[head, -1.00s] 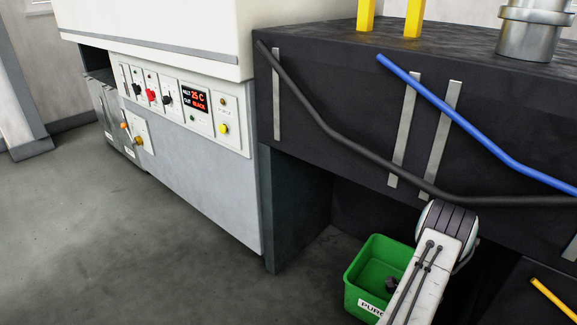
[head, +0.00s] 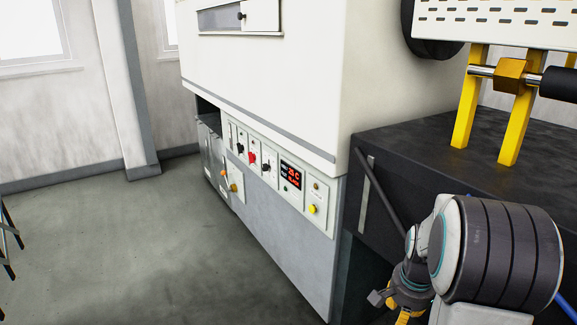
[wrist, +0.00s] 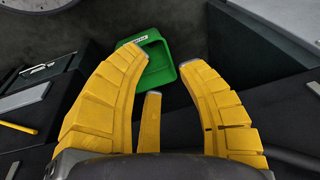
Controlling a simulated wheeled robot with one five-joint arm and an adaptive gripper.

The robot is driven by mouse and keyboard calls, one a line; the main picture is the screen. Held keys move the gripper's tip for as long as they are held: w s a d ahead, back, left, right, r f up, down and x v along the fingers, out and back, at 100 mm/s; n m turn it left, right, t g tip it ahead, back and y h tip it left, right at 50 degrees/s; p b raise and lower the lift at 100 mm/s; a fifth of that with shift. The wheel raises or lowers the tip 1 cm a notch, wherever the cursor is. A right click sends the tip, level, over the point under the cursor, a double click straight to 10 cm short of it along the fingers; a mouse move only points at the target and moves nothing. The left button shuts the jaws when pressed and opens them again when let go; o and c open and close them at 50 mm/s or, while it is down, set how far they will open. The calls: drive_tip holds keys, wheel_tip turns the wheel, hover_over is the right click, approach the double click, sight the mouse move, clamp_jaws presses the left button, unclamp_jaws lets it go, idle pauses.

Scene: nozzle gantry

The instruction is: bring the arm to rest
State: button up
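My gripper (wrist: 162,70) shows in the wrist view with its yellow fingers spread apart and nothing between them. A third, shorter yellow finger shows between the two long ones. In the head view only a small yellow part of my gripper (head: 404,316) shows at the bottom edge, below my grey and white arm. In the wrist view the green bin (wrist: 161,75) lies beyond the fingertips, partly hidden by the left finger. The bin is not visible in the head view.
The white machine with a control panel (head: 270,165) stands left of the arm. The dark block (head: 440,150) with yellow posts (head: 468,105) is close behind the arm at right. The grey floor (head: 130,240) at left is open.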

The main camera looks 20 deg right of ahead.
drive_tip(key=s+a+r+n+p, duration=0.4)
drive_tip(key=a+r, duration=0.3)
drive_tip(key=r, duration=0.2)
drive_tip(key=s+a+r+n+t+p, duration=0.1)
drive_tip(key=s+a+r+n+p, duration=0.3)
drive_tip(key=a+r+p, duration=0.3)
drive_tip(key=s+a+r+n+y+p, duration=0.1)
drive_tip(key=s+a+r+n+p, duration=0.3)
drive_tip(key=r, duration=0.7)
drive_tip(key=a+n+p, duration=0.1)
drive_tip(key=a+n, duration=0.1)
drive_tip(key=a, duration=0.1)
drive_tip(key=shift+s+r+n+t, duration=0.2)
drive_tip(key=shift+r+n+t, duration=0.1)
